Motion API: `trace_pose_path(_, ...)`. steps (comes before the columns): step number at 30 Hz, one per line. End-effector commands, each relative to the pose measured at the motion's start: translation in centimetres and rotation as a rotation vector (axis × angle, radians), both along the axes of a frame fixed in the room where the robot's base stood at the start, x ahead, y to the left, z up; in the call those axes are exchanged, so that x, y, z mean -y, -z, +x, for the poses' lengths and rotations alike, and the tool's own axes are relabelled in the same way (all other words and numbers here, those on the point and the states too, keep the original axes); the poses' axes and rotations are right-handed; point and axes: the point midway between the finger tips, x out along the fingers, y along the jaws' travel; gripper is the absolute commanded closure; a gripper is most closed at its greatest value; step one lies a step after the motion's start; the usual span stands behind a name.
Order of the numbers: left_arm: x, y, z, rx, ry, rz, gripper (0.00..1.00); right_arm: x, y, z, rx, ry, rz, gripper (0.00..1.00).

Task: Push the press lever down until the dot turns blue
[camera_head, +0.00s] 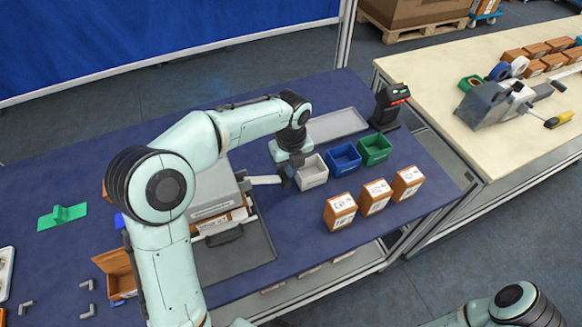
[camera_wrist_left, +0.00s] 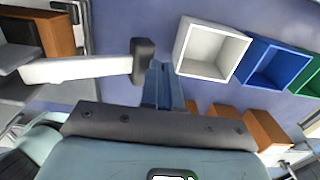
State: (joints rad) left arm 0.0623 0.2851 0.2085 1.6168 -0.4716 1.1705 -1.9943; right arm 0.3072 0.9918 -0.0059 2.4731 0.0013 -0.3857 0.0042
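The grey press (camera_head: 212,190) stands on the blue table, partly hidden behind my left arm. Its pale lever (camera_head: 264,181) sticks out to the right, roughly level. In the left wrist view the lever (camera_wrist_left: 80,69) is a white bar ending in a dark knob (camera_wrist_left: 143,60). My left gripper (camera_head: 287,172) is at the knob end of the lever. In the left wrist view its fingers (camera_wrist_left: 161,85) are together, right beside the knob with nothing between them; whether they touch it I cannot tell. I cannot make out the dot. My right gripper is out of view.
White (camera_head: 311,171), blue (camera_head: 344,158) and green (camera_head: 375,149) bins stand just right of the gripper. Labelled brown boxes (camera_head: 375,196) stand in front of them. A black scanner (camera_head: 385,108) is behind. A grey tray (camera_head: 337,125) lies at the back.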

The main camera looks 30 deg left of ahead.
Motion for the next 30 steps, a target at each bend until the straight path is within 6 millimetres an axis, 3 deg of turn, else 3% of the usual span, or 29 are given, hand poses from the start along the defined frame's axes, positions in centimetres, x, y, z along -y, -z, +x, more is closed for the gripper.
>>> trace_pose_path(1,-0.2,1.8,-0.7,-0.041,-0.001,0.004,1.00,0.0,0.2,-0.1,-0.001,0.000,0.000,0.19)
trace_pose_path(5,-0.2,0.9,-0.7,-0.039,-0.002,0.004,1.00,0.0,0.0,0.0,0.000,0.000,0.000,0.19)
trace_pose_path(21,0.3,-11.3,-0.6,0.000,0.000,0.003,1.00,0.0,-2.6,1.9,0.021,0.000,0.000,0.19)
trace_pose_path(30,0.4,-13.6,-0.7,0.003,0.001,0.002,1.00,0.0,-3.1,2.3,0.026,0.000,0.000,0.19)
